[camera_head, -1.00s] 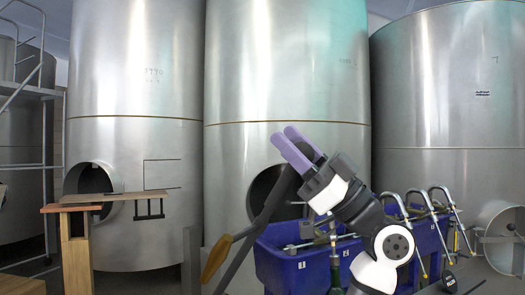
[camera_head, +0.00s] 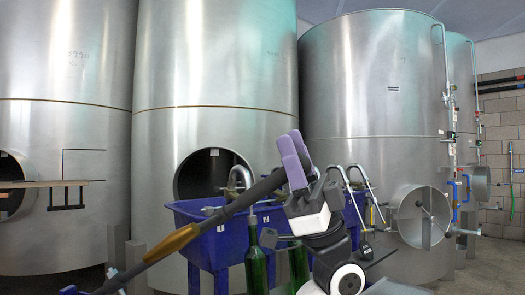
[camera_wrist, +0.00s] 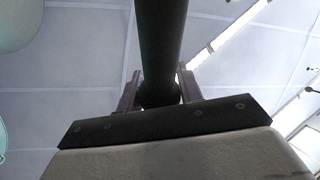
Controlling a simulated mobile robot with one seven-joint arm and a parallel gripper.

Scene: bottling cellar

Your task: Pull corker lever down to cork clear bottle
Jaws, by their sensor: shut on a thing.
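My gripper (camera_head: 293,160), with purple fingers, is shut on the dark bar of the corker lever (camera_head: 235,207). The lever slopes from my gripper down to the lower left, with a brown wooden grip (camera_head: 172,243) along it. In the wrist view the dark bar (camera_wrist: 160,45) passes between the purple fingers (camera_wrist: 160,92). A green bottle (camera_head: 256,265) stands below the lever, and another green bottle (camera_head: 299,266) is beside it, partly behind my arm. I cannot make out a clear bottle or the corker's body.
A blue tub (camera_head: 219,245) with curved metal spouts (camera_head: 352,180) stands behind the bottles and my arm. Large steel tanks (camera_head: 215,75) fill the background. A wooden board (camera_head: 30,184) shows at the left. Open floor (camera_head: 480,262) lies at the right.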

